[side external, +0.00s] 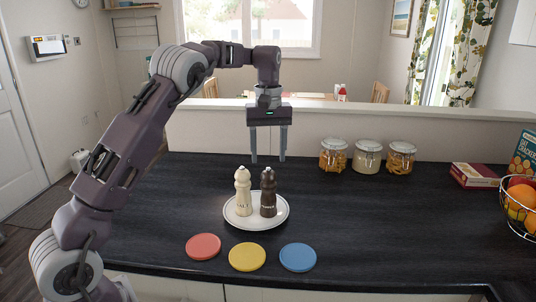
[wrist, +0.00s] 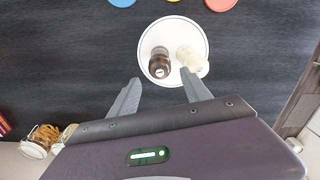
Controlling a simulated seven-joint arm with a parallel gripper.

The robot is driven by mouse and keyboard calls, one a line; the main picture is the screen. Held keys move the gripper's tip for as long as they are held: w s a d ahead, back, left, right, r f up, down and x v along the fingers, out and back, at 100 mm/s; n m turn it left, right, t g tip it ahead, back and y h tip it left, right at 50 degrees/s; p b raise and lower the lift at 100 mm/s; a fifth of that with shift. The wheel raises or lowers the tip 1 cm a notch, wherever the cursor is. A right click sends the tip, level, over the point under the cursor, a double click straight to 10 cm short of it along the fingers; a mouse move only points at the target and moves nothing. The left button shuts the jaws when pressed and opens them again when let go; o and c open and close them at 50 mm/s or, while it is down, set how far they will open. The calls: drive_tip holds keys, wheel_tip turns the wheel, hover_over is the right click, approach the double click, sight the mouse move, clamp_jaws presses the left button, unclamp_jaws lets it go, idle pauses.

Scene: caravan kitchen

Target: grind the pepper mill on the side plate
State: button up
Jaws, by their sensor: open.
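A dark brown pepper mill (side external: 268,193) stands upright on the right part of a white side plate (side external: 242,222) on the black counter. A cream salt mill (side external: 243,190) stands upright beside it on the left. In the wrist view the pepper mill (wrist: 160,64) is on the left of the plate (wrist: 172,24) and the salt mill (wrist: 188,58) on the right. My gripper (side external: 269,158) is open and empty, pointing down above and apart from the mills. In the wrist view its fingertips (wrist: 160,74) show below the mills. Nothing of the task is hidden.
Red (side external: 203,247), yellow (side external: 247,257) and blue (side external: 298,257) discs lie in front of the plate. Jars (side external: 367,158) stand at the back right. A red box (side external: 474,176) and a fruit basket (side external: 520,205) are far right. The counter between plate and basket is clear.

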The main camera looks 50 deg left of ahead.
sight(268, 168)
drive_tip(key=shift+m, duration=0.6)
drive_tip(key=shift+f, duration=3)
drive_tip(key=c, duration=1.1)
